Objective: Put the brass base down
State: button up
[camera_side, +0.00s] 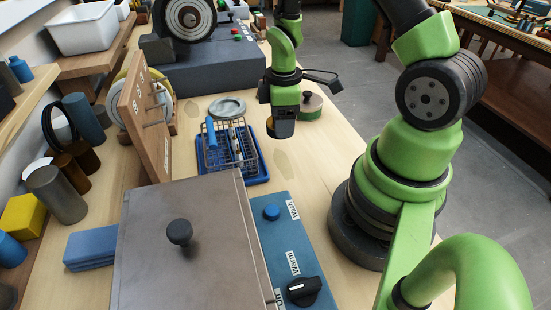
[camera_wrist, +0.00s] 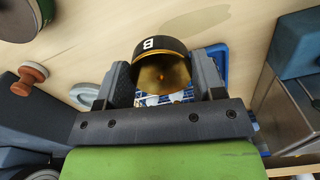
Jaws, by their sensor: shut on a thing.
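The brass base (camera_wrist: 166,76) is a short gold-coloured cup with a black band marked with a letter like "B". My gripper (camera_wrist: 167,88) is shut on it, one grey finger on each side, in the wrist view. In the side view my gripper (camera_side: 283,110) points down over the wooden bench, and the brass base (camera_side: 280,128) shows at its lower end. The base appears to be above the bench top, to the right of the wire basket. The exact gap under it is hard to tell.
A wire basket (camera_side: 226,150) with a blue handle stands in a blue tray (camera_side: 259,179). A grey round dish (camera_side: 227,107) and a green round tin (camera_side: 310,107) are behind. Bare bench lies right of the tray.

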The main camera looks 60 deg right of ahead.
aim_at(282, 151)
jog(key=shift+f, duration=2.8)
jog(key=shift+f, duration=0.1)
jog(key=o, duration=1.2)
jog(key=shift+o, duration=0.2)
notch_tip(282, 151, up, 12)
jog(key=shift+w+a+r, duration=0.1)
jog(key=shift+r, duration=0.15)
jog(key=s+a+r+m+t, duration=0.2)
jog(key=a+r+m, duration=0.1)
jog(key=r, duration=0.4)
jog(key=s+a+r+m+t, duration=0.3)
jog(key=a+r+m, duration=0.1)
jog(key=r, duration=0.3)
jog(key=shift+a+r+y, duration=0.3)
jog(key=shift+a+r, duration=0.1)
jog(key=shift+a, duration=0.4)
jog(key=shift+o, duration=0.3)
jog(key=s+a+r+m+t+y, duration=0.1)
jog(key=s+a+r+m+t, duration=0.1)
jog(key=s, duration=0.3)
jog(key=shift+a+r+m, duration=0.5)
jog(key=shift+a+m, duration=0.25)
jog(key=shift+m, duration=0.15)
